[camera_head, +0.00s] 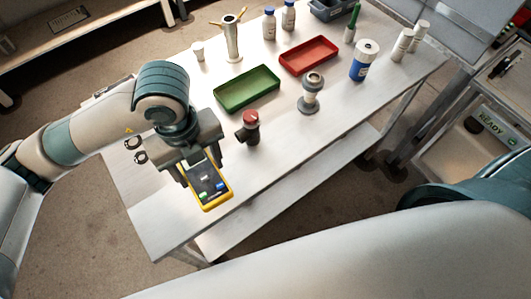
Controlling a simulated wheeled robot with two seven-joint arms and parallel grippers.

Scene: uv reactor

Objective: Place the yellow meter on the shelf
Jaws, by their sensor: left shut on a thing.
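The yellow meter (213,198) has a yellow rim and a dark face with green and blue buttons. It is at the near left end of the white table. My left gripper (196,172) is shut on the upper part of the meter, which its fingers partly hide. I cannot tell whether the meter touches the tabletop. The table's lower shelf (285,190) shows below the front edge. My right gripper is not in view; only part of my right arm shows at the lower right.
On the table (190,232) stand a red-topped fitting (249,127), a grey fitting (311,93), a green tray (247,89), a red tray (309,56) and a blue-and-white container (364,60). Several bottles stand farther back. A machine reading READY (488,120) is at right.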

